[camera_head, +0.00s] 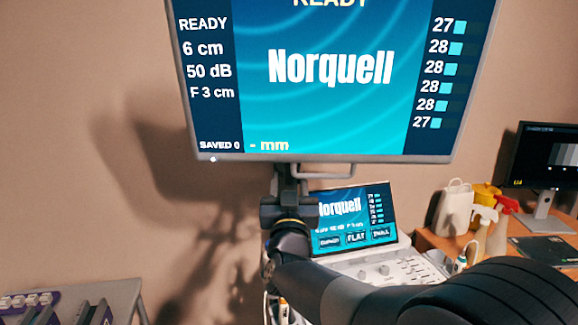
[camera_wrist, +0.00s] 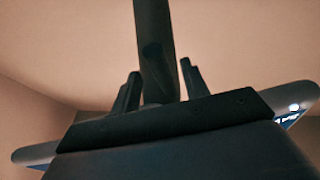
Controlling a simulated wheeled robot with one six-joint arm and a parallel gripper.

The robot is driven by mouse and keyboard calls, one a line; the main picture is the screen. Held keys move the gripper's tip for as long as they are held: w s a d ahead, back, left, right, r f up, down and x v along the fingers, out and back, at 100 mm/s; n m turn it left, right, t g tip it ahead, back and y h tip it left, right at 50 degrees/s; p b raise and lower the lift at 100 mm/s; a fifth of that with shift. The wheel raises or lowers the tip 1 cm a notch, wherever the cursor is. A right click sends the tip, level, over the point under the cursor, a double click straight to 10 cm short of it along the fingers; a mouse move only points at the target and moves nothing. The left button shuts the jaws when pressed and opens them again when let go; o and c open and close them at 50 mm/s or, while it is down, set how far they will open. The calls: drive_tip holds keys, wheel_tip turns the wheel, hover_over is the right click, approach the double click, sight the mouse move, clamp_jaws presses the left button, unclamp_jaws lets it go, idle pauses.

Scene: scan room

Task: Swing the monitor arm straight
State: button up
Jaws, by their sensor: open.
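The large monitor (camera_head: 330,90) fills the top of the head view, its lit screen reading "Norquell" and facing me. A thin grey handle loop (camera_head: 325,172) hangs under its lower edge. My gripper (camera_head: 290,178) is just below that edge, left of the loop, fingers pointing up. In the wrist view my gripper (camera_wrist: 158,86) is open, with a dark post (camera_wrist: 154,30) rising between or behind its two fingers. I cannot tell whether the fingers touch it. The monitor's edge (camera_wrist: 36,153) shows at both sides of the wrist view. The monitor's supporting arm is hidden in the head view.
A console with a small tilted touchscreen (camera_head: 352,217) and a control panel (camera_head: 385,270) stands below. An orange-brown desk at right holds spray bottles (camera_head: 500,230), a white bag (camera_head: 453,208) and a second monitor (camera_head: 545,165). A grey table (camera_head: 125,295) is at lower left.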

sight(289, 175)
drive_tip(key=shift+p+x, duration=0.4)
drive_tip(key=shift+x, duration=1.45)
drive_tip(key=shift+c, duration=0.4)
clamp_jaws()
